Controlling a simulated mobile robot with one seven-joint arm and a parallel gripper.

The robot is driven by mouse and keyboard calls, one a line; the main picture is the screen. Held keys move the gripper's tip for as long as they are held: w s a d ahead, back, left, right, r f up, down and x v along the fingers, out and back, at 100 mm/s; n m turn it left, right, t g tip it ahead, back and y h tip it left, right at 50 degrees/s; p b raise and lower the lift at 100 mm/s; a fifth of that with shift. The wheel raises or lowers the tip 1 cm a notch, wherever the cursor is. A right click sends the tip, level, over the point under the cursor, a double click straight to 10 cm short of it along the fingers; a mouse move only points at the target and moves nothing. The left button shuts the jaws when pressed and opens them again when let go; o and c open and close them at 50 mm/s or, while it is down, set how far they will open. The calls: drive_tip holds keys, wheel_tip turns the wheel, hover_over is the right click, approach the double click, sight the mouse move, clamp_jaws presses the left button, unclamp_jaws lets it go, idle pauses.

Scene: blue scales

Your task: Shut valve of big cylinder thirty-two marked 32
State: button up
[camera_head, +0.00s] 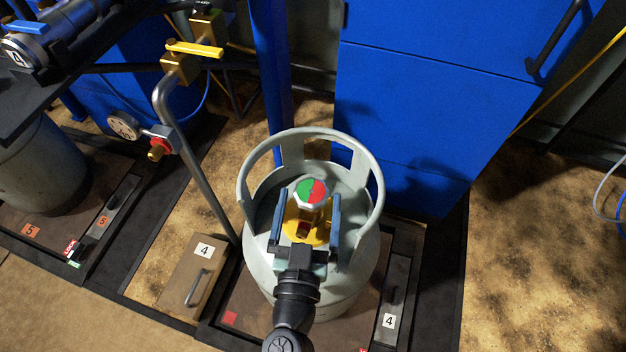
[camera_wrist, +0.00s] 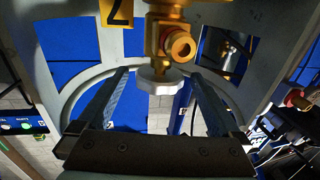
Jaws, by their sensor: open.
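A large pale grey cylinder (camera_head: 350,262) stands upright in the middle of the head view, with an open guard collar round its top. Inside the collar is a brass valve, also seen in the wrist view (camera_wrist: 168,38), with a knob (camera_head: 311,192) whose top is part green, part red. In the wrist view the pale knob (camera_wrist: 158,88) is between my fingers. My gripper (camera_head: 308,195) is open, one blue-grey finger on each side of the knob; I cannot tell whether they touch it. A yellow label (camera_wrist: 117,12) on the collar shows a 2; the rest is cut off.
A blue cabinet (camera_head: 430,110) stands close behind the cylinder. To the left are a bent pipe (camera_head: 185,150), a yellow-handled valve (camera_head: 194,49) and a gauge (camera_head: 124,125). Floor plates marked 4 flank the cylinder. Another cylinder (camera_head: 40,170) is at far left. The collar surrounds my fingers closely.

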sight(313, 179)
drive_tip(key=shift+w+d, duration=0.2)
drive_tip(key=shift+w, duration=1)
drive_tip(key=shift+w+d, duration=0.15)
drive_tip(key=shift+w, duration=1.05)
drive_tip(key=c, duration=1.2)
drive_tip(key=shift+c, duration=0.2)
drive_tip(key=shift+r+h+p, duration=0.15)
drive_tip(key=shift+h+p, duration=0.15)
drive_tip(key=shift+p, duration=0.15)
